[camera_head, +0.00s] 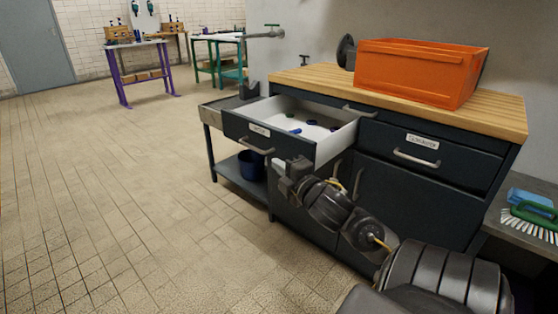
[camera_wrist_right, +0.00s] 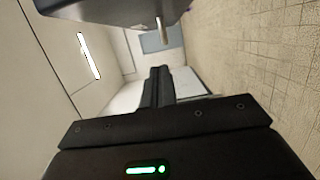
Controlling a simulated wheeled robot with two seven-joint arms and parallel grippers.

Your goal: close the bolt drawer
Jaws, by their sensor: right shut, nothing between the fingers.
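The open drawer (camera_head: 285,143) sticks well out of the left side of the dark workbench (camera_head: 418,195). It has a dark front with a label and a grey bar handle (camera_head: 257,148). Its white inside holds several small dark and blue pieces. In the right wrist view the closed black fingers (camera_wrist_right: 160,84) show. My left gripper is not in view.
An orange crate (camera_head: 412,75) stands on the wooden top. A second labelled drawer (camera_head: 430,148) on the right is shut. A blue bucket (camera_head: 252,165) sits on the lower shelf at left. A brush (camera_head: 530,220) lies at far right. The tiled floor at left is clear.

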